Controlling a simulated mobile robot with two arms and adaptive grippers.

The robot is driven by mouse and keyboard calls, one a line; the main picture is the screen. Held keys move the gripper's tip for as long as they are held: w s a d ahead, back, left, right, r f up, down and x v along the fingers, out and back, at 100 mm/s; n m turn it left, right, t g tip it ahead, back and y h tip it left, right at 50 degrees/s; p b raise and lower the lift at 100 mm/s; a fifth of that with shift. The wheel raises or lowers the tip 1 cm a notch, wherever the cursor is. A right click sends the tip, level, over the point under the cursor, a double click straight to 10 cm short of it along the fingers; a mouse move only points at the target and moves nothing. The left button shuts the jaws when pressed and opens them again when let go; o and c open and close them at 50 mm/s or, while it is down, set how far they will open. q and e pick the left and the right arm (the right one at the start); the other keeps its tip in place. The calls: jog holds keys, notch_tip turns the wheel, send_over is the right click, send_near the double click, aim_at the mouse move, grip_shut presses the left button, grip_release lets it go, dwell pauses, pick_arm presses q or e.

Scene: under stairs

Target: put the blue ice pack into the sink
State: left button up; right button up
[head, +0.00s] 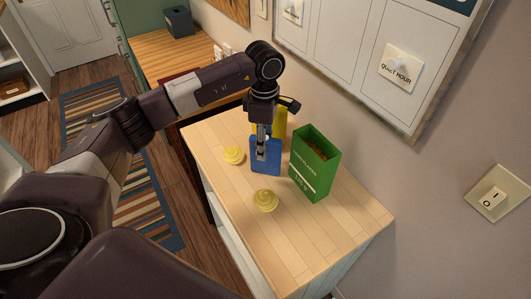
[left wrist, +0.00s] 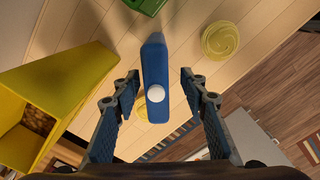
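The blue ice pack (head: 265,163) stands on the light wooden counter top (head: 330,232), between a yellow box and a green box. In the left wrist view the ice pack (left wrist: 155,65) shows from above with a round white cap. My left gripper (head: 262,150) points down over the ice pack. In the left wrist view its two fingers (left wrist: 158,85) are spread, one on each side of the pack, with a gap on both sides. My right gripper is not in view. I cannot make out a sink in either view.
A green box (head: 315,165) with brown contents stands right of the pack. A yellow box (head: 280,120) stands close behind it. Two pale yellow swirled pieces (head: 234,155) (head: 265,200) lie nearby. The counter's front right is clear. The wall borders the right side.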

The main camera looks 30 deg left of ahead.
pick_arm(q)
jog(key=f, duration=0.1)
jog(key=f+p, duration=0.1)
jog(key=f, duration=0.1)
jog(key=shift+w+d+f+p, duration=0.1)
jog(key=shift+w+f+p, duration=0.1)
jog(key=shift+w+p, duration=0.1)
jog(key=shift+f, duration=0.25)
grip_shut()
